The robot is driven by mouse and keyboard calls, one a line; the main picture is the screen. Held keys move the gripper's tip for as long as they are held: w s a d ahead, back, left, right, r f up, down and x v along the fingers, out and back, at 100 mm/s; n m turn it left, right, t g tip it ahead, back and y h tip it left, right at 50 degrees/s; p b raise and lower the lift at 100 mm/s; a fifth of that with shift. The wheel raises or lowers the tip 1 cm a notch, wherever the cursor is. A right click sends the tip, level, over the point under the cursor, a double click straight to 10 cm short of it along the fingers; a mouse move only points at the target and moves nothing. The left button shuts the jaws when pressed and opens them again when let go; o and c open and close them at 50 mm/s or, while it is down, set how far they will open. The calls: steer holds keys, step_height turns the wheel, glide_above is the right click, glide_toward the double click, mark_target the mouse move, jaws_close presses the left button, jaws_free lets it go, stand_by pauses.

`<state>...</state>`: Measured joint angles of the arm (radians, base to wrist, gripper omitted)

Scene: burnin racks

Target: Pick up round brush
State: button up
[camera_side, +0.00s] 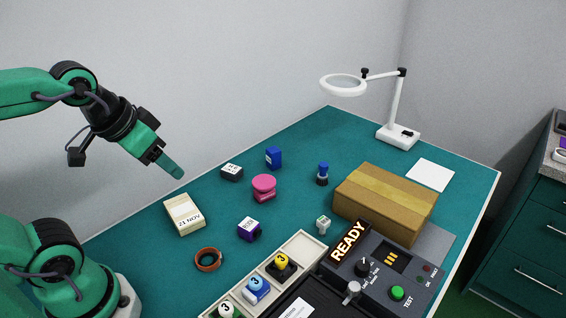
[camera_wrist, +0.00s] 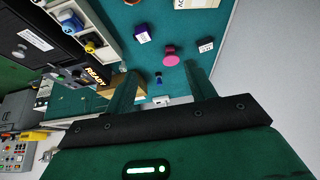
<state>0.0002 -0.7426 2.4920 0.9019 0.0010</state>
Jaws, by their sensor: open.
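A small piece with a blue knob and a dark round base (camera_side: 322,174) stands upright on the teal table, left of the cardboard box; it looks most like the round brush, though it is small in view. It also shows in the wrist view (camera_wrist: 158,78), far off between my fingers. My gripper (camera_side: 177,173) is in the air over the table's left side, pointing down to the right, well apart from it. In the wrist view my gripper (camera_wrist: 164,69) has its two fingers spread, with nothing between them.
A pink round piece (camera_side: 264,185), a blue box (camera_side: 273,157) and a dark labelled block (camera_side: 232,172) stand nearby. A purple block (camera_side: 248,230), a date block (camera_side: 184,216) and a brown ring (camera_side: 208,260) lie nearer. A cardboard box (camera_side: 380,207) and a tester (camera_side: 375,265) stand right.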

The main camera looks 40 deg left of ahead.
steer(key=w+r+m+g, duration=0.1)
steer(key=w+r, duration=0.4)
steer(key=w, duration=0.7)
steer(key=m+g, duration=0.3)
steer(key=g, duration=0.2)
glide_above(323, 175)
steer(key=f, duration=2)
steer(key=shift+w+a+f, duration=0.15)
steer(key=shift+a+f, duration=0.1)
steer(key=shift+a, duration=0.15)
steer(key=shift+w+f, duration=0.15)
steer(key=shift+f, duration=1.6)
steer(key=shift+d+f, duration=0.1)
steer(key=shift+f, duration=2.5)
